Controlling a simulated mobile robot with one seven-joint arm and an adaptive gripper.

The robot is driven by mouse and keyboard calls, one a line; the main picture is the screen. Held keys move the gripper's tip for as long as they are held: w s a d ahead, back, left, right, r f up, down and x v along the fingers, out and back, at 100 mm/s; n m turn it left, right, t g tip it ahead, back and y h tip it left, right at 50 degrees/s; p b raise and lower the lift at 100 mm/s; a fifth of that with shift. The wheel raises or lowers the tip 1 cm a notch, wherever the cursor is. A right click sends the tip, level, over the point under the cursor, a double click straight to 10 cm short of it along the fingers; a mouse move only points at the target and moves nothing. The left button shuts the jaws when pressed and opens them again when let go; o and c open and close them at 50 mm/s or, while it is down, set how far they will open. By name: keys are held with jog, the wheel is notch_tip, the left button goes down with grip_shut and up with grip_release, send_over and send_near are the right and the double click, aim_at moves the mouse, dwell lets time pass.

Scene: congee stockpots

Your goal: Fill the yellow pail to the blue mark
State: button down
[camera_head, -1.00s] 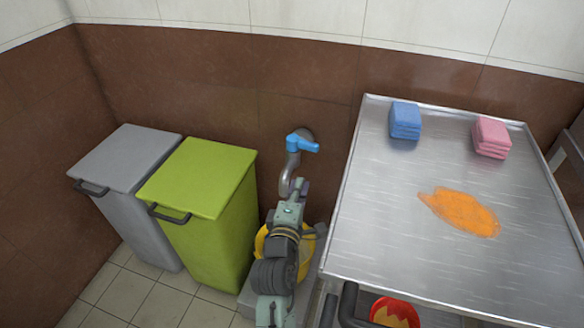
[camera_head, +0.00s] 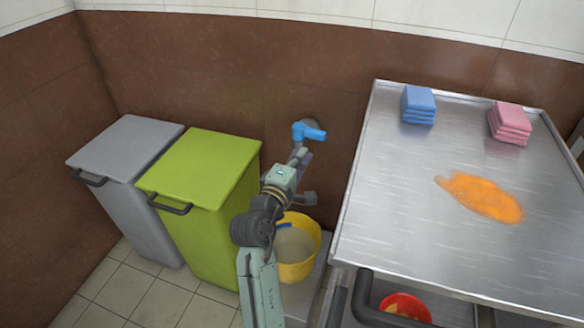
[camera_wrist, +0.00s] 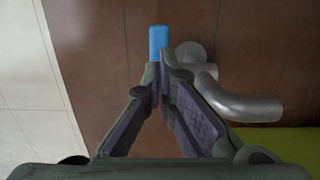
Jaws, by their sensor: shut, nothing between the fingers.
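The level against the mark is unclear. The tap's blue lever (camera_head: 309,132) points right in the head view; in the wrist view it (camera_wrist: 158,42) lies just beyond my fingertips. My gripper (camera_wrist: 159,75) is shut and empty, its fingertips together close to the lever; contact is unclear. The metal spout (camera_wrist: 240,103) curves to the right. My arm hides much of the spout in the head view.
A green bin (camera_head: 203,167) and a grey bin (camera_head: 127,150) stand left. The steel table (camera_head: 395,215) at right carries blue cloths (camera_head: 418,105), pink cloths (camera_head: 510,122) and an orange spill (camera_head: 482,197). A red container (camera_head: 405,307) sits below.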

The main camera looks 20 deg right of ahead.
aim_at(316, 136)
jog(key=x, duration=0.5)
jog(key=shift+w+d+b, duration=0.25)
jog(key=shift+w+b, duration=0.1)
jog(key=shift+w+d, duration=0.1)
jog(key=shift+w+d+r+p, duration=0.2)
jog(key=shift+w+d+p, duration=0.15)
jog(key=shift+d+p, duration=0.3)
jog(key=shift+a, duration=0.15)
jog(key=shift+s, duration=0.15)
